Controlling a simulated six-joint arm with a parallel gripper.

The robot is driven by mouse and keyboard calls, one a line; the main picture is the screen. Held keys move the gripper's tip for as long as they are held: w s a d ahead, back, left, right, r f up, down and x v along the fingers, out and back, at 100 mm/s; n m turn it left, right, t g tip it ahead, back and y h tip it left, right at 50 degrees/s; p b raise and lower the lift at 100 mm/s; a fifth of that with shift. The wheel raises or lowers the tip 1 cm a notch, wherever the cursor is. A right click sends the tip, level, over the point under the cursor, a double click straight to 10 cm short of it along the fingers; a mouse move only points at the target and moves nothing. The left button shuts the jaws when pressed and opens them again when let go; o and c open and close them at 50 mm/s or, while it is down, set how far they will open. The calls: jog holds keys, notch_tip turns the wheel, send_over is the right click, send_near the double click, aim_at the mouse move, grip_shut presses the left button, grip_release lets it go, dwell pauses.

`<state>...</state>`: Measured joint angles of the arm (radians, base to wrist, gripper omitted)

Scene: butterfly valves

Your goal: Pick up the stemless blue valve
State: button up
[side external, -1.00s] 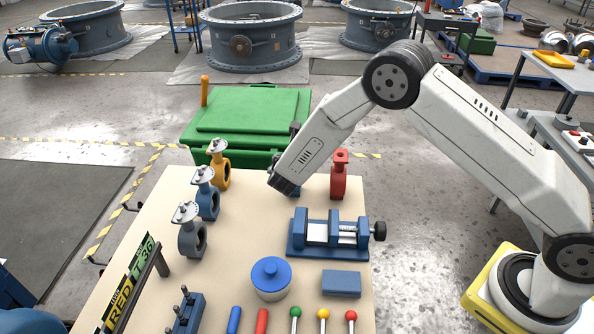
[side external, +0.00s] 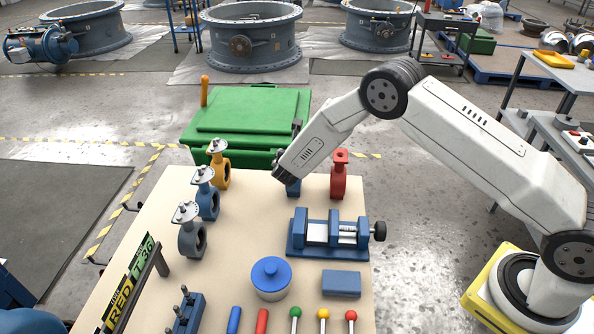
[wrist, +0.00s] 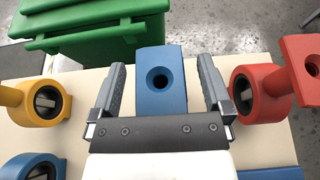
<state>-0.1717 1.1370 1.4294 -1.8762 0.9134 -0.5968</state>
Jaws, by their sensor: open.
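The stemless blue valve (wrist: 162,100) is seen from above in the wrist view, with a dark round hole in its flat top. In the side view most of it is hidden behind my gripper, and a small blue part (side external: 293,188) shows below. My gripper (wrist: 162,65) is open and empty, with one finger on each side of the blue valve in the picture. I cannot tell how far above it the fingers are. Another blue valve (side external: 206,198), with a silver top piece, stands in the left row.
The red valve (side external: 339,175) stands close on the right. The yellow valve (side external: 219,165) and grey valve (side external: 189,230) stand in the left row. A blue vise (side external: 325,233) is in front. A green bin (side external: 250,110) stands beyond the table edge.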

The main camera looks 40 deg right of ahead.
dwell(0.3)
grip_shut()
jog(key=shift+w+r, duration=0.1)
jog(key=shift+r, duration=0.05)
jog(key=shift+r, duration=0.1)
dwell(0.3)
